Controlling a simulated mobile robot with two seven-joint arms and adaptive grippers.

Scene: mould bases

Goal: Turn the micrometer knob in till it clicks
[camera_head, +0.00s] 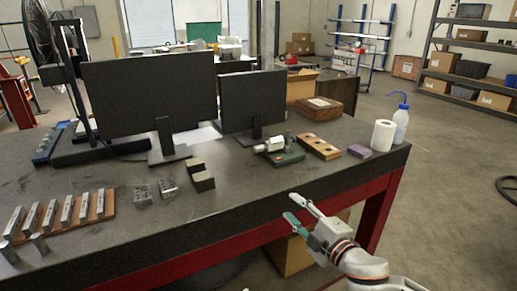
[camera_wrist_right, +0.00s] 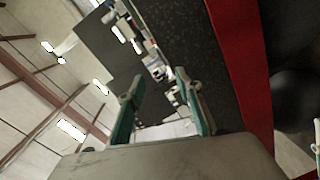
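The micrometer (camera_head: 274,144) sits on a dark green base (camera_head: 289,158) near the middle of the dark table, in front of the smaller monitor. A light, short cylindrical end points left and looks like its knob; fine detail is too small to tell. My right gripper (camera_head: 290,206) is at the table's front edge, nearer to me than the micrometer and apart from it. Its two fingers are spread and empty. In the right wrist view the open fingers (camera_wrist_right: 160,80) show with small blurred objects beyond them. My left gripper is not in view.
A wooden block with holes (camera_head: 319,146), a purple block (camera_head: 359,151), a paper roll (camera_head: 382,136) and a wash bottle (camera_head: 401,124) stand right of the micrometer. Dark blocks (camera_head: 203,181) and metal blocks (camera_head: 168,187) lie left. The tabletop in front of the micrometer is clear.

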